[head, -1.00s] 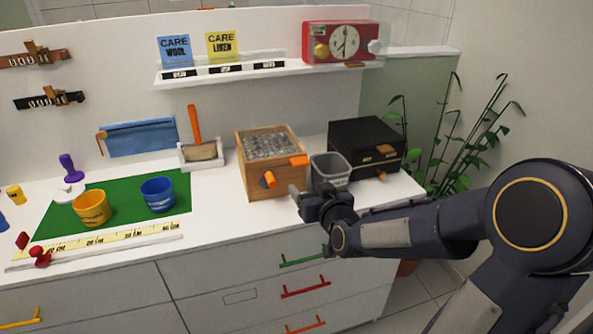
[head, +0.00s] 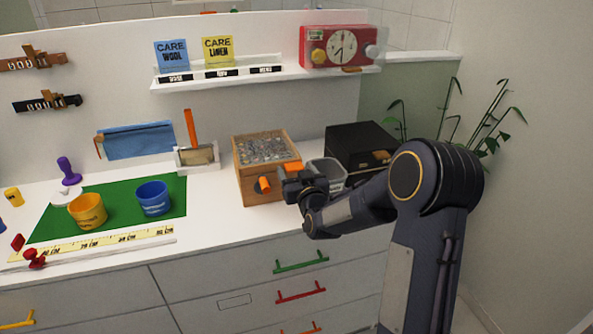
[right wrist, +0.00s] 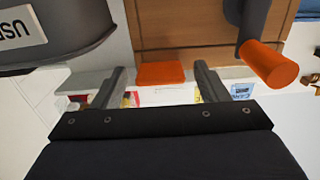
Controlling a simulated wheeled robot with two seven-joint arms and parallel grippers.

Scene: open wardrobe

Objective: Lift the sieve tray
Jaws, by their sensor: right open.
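The wooden box (head: 250,186) stands on the counter. The sieve tray appears to be its top part, filled with small grey pieces (head: 265,149). An orange tab (head: 293,167) sticks out at its right side and an orange knob (head: 264,184) is on its front. My right gripper (head: 290,182) is open and empty, close to the tab. In the right wrist view the tab (right wrist: 160,74) shows between the two spread fingers, and the orange knob (right wrist: 270,64) is right of them. Contact with the tab cannot be told. My left gripper is out of view.
A grey bin (head: 328,171) stands close on the right of the box, partly hidden by my gripper. A black box (head: 352,143) is behind it. A dustpan-like holder (head: 198,158) is left. Blue (head: 154,198) and yellow (head: 87,211) cups stand on the green mat (head: 110,190).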

